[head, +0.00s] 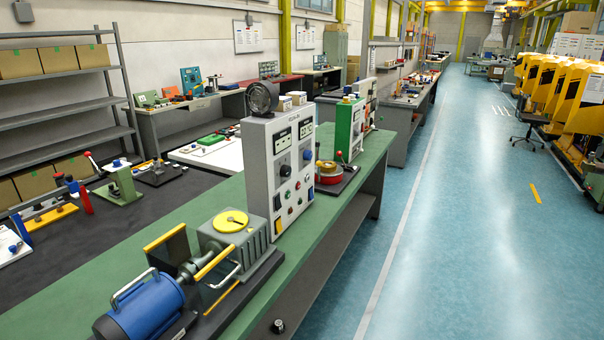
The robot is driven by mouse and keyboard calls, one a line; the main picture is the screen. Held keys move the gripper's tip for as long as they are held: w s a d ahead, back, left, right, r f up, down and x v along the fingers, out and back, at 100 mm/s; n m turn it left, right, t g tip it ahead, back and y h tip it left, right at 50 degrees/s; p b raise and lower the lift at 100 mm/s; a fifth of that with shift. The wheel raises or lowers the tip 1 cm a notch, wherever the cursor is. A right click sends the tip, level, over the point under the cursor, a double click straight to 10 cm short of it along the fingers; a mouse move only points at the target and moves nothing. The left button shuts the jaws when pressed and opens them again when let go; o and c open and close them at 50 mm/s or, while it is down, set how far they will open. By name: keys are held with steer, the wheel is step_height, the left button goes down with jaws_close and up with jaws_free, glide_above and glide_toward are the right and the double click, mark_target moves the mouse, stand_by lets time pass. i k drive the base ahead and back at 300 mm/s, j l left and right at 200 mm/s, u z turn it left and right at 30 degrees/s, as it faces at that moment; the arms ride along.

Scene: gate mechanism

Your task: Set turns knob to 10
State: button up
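A grey control box (268,176) stands upright on the green bench, with displays and several buttons and knobs on its front. A grey gearbox with a round yellow dial (230,221) stands in front of the box, beside a blue motor (145,308). My gripper is not in view.
The green bench (205,195) runs away from me. A green-and-white control box (350,128) and a red-and-yellow device (329,173) stand farther along it. A dark table (120,232) with small mechanisms is at left. The blue floor (460,200) right of the bench is clear.

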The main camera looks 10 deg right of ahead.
mark_target(285, 171)
steer(key=i+l+u, duration=0.25)
steer(key=u, duration=0.2)
steer(key=i+l+u, duration=0.15)
steer(key=l+u, duration=0.35)
steer(key=i+l+u, duration=0.1)
steer(key=l+u, duration=0.8)
steer(key=l, duration=0.2)
steer(key=l+u, duration=0.45)
steer(key=k+l, duration=0.05)
